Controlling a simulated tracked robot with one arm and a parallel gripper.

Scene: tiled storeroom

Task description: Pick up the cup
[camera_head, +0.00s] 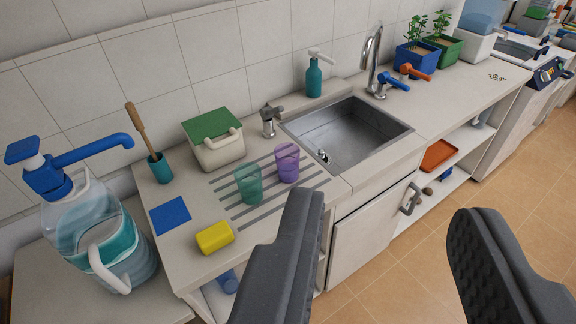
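Two cups stand upright on the grooved drainboard left of the sink: a translucent green cup (249,184) and a translucent purple cup (287,163) just to its right and a little farther back. I cannot tell which one the task means. My gripper (382,235) is open and empty. Its two dark fingers are wide apart at the bottom of the view, in front of the counter's edge. Neither finger appears to touch a cup. Both cups are fully in view.
A yellow sponge (215,236) and blue cloth (170,215) lie left of the cups. Behind are a green-lidded container (215,145) and small tap (268,122). The sink (345,130) is to the right. A large pump jug (95,240) stands far left.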

